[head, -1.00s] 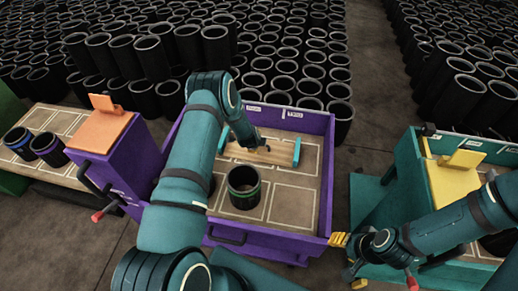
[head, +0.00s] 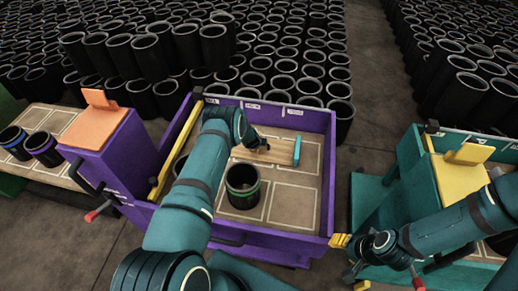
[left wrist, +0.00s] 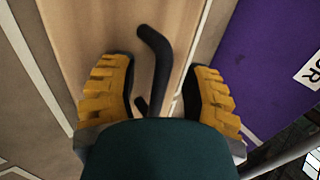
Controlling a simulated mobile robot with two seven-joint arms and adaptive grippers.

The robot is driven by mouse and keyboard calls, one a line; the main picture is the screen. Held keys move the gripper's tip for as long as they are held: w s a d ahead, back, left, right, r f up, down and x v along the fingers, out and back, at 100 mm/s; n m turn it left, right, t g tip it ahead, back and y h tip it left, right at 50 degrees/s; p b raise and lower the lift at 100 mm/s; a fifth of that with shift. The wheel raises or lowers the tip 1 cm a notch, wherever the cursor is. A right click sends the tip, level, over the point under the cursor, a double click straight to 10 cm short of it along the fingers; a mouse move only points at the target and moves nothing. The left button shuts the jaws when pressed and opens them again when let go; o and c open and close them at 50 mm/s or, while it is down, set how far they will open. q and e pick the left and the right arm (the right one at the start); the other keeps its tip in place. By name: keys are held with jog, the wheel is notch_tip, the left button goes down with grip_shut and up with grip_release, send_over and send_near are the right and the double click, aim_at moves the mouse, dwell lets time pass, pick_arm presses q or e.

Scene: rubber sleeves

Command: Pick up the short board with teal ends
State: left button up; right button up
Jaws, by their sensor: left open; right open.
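The short board (head: 279,153) lies across the back of the purple cart's tray, pale wood with a teal right end (head: 297,151). Its left end is hidden behind my left arm. A black bent handle (left wrist: 156,62) stands up from the board. My left gripper (left wrist: 155,68) is open over the board, its yellow fingers on either side of the handle with gaps. In the head view my left fingers are hidden. My right gripper (head: 348,262) is open and empty, by the purple cart's front right corner.
A black pot with a green band (head: 243,187) stands in the purple cart (head: 270,247) in front of the board. Another pot is partly hidden behind my left arm. A teal cart (head: 390,200) stands at right. Many black sleeves (head: 285,68) fill the floor behind.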

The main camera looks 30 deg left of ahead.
pick_arm(q)
jog(key=shift+c, duration=0.5)
grip_shut()
jog(key=shift+w+r, duration=0.1)
jog(key=shift+r, duration=0.1)
